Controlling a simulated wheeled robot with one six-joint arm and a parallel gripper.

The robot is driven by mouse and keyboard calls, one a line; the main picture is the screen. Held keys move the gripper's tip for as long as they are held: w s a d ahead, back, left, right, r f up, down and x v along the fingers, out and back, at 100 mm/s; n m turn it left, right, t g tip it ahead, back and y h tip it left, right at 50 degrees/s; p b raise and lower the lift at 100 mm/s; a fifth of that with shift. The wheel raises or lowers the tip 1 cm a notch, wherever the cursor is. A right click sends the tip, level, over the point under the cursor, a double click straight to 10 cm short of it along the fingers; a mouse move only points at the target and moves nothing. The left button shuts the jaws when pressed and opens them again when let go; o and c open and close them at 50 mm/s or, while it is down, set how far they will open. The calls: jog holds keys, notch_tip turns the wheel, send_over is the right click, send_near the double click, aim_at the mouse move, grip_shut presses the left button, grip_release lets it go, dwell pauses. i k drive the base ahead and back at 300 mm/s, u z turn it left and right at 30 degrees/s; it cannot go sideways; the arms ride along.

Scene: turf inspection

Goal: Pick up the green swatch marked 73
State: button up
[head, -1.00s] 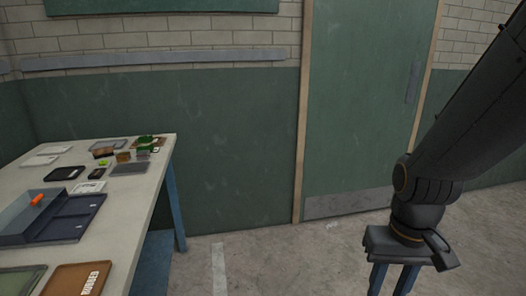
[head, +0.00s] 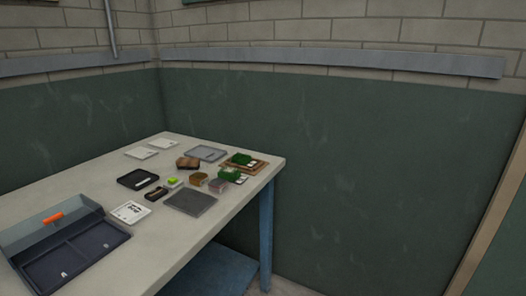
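Two dark green pieces stand out at the far right corner of the table in the head view. One green piece (head: 241,159) lies on a brown tray or board with a pale label beside it. The other green piece (head: 230,175) sits just in front, with a white tag at its edge. The number 73 cannot be read on either, so I cannot tell which is the swatch marked 73. My gripper is out of view now.
The pale table (head: 222,222) also holds a grey mat (head: 190,201), a black tray (head: 138,179), a white card (head: 131,212), a small bright green item (head: 173,182), brown blocks (head: 199,179), a grey tray (head: 206,153) and a partitioned dark box (head: 75,262). A wall stands behind.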

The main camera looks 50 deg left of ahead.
aim_at(239, 159)
jog(key=u, duration=0.35)
jog(key=i, duration=1.45)
jog(key=u, duration=1.8)
jog(key=i, duration=1.05)
jog(key=u, duration=0.9)
